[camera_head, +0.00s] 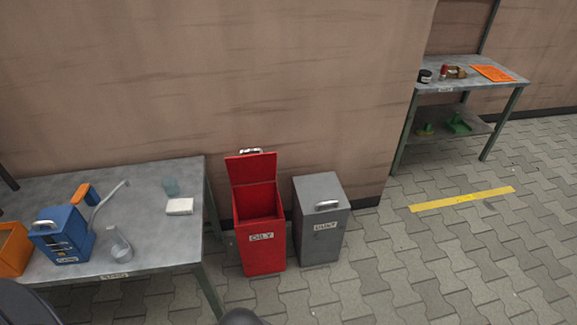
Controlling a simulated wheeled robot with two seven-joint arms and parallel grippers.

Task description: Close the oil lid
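A red bin (261,243) with a label that seems to read "OILY" stands on the floor in the middle of the view. Its red lid (251,168) is open, standing up at the back against the wall side, with a metal handle (250,152) at its top edge. Neither of my grippers is in view; only dark rounded parts, probably mine, show at the bottom edge and the bottom left corner.
A grey bin (320,247) with a shut lid stands just right of the red one. A metal table (140,232) at left holds a blue can (63,240), an orange box (12,250), a glass flask and a white block. A shelf table (468,71) stands back right. Paved floor right is mostly clear.

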